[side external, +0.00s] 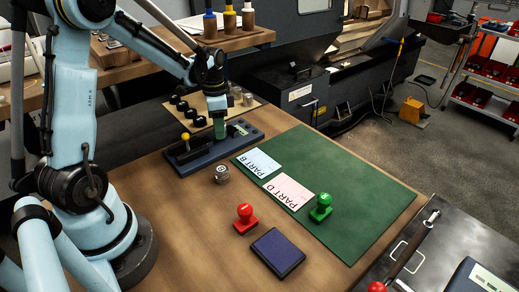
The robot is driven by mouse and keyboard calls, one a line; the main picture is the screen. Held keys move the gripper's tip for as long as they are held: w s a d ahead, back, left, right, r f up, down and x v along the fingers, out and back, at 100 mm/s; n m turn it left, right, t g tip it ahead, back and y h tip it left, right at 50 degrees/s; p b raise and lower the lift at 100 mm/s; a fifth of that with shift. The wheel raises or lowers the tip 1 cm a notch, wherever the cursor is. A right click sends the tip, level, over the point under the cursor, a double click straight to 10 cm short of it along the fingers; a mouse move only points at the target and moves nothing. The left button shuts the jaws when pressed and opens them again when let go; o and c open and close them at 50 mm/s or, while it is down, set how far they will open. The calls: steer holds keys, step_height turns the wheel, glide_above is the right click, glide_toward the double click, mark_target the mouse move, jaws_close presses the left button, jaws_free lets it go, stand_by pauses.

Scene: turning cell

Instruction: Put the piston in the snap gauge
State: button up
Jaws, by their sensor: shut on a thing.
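The snap gauge (190,154) is a long dark blue-grey fixture with a yellow-topped knob, lying on the wooden table. My gripper (218,116) is above the right part of the gauge, pointing down. It is shut on a small upright green cylindrical piece (219,129). The piece's lower end is at or just above the gauge; I cannot tell whether it touches. A short silver ringed cylinder (222,174), which looks like a piston, stands on the table in front of the gauge, apart from my gripper.
A board (176,108) with black round parts and metal cylinders lies behind the gauge. A green mat (361,211) carries PART B (257,163) and PART D (288,191) cards and a green stamp (321,208). A red stamp (245,218) and ink pad (277,253) are in front.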

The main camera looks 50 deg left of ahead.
steer(key=shift+f, duration=0.5)
steer(key=shift+f, duration=0.15)
steer(key=o, duration=1.1)
